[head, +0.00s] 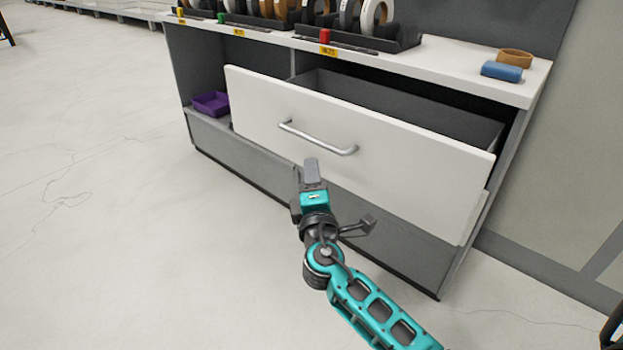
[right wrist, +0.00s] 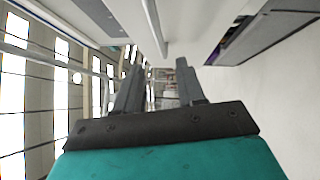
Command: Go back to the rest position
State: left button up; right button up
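My right gripper (head: 309,168) is in front of the white drawer front (head: 375,150), just below its metal handle (head: 318,139) in the head view. The drawer is pulled out, and its grey inside shows behind the front. In the right wrist view the two fingers of the right gripper (right wrist: 158,82) stand apart with nothing held between them. The gripper looks clear of the handle, though the exact gap is hard to judge. My left gripper is in neither view.
A purple tray (head: 211,103) sits in the open left compartment. The pale floor (head: 90,200) to the left is clear.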

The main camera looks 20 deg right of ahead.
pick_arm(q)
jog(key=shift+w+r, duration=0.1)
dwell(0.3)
